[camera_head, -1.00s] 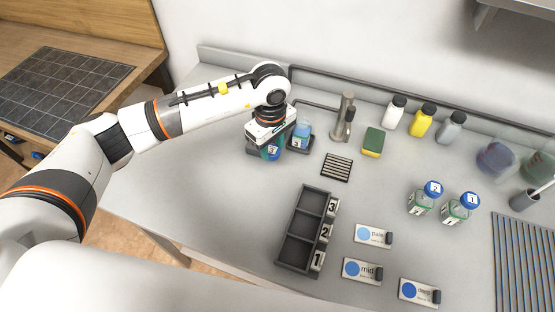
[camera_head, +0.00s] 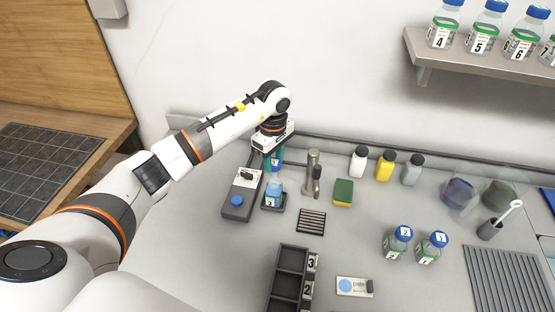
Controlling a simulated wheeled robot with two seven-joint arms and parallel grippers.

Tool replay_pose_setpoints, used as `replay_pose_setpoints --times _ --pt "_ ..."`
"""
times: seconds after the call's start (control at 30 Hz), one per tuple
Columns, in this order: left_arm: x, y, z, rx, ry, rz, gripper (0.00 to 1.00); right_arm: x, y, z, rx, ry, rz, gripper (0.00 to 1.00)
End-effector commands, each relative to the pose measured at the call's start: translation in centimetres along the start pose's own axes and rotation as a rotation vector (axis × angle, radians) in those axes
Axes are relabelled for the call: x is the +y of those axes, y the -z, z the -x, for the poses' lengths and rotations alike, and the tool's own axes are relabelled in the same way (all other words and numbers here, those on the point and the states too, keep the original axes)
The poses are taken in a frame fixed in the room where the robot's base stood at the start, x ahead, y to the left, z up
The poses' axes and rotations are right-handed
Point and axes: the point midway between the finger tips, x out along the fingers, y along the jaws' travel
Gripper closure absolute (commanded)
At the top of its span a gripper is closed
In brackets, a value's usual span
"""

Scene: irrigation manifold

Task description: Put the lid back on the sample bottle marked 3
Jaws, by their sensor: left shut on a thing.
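My right gripper is not in view.
Bottles 2 (camera_head: 397,243) and 1 (camera_head: 432,248) stand lidded at right. A tap (camera_head: 313,172), a sponge (camera_head: 343,192) and a drain grille (camera_head: 311,221) lie right of the stand. A numbered dark rack (camera_head: 288,261) is in front. A shelf (camera_head: 480,62) holds several bottles.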

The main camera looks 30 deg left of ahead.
Motion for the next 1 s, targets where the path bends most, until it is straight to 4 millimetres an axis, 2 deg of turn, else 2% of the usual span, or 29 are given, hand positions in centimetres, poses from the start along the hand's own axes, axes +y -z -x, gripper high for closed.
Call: replay_pose_setpoints --times 0.6,1.0 --pt "0.0 0.0 -5.6 -0.001 0.001 0.000 0.85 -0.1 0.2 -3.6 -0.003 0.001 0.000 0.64" --pt "0.0 0.1 -5.8 0.000 0.000 0.000 0.85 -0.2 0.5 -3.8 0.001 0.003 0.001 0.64"
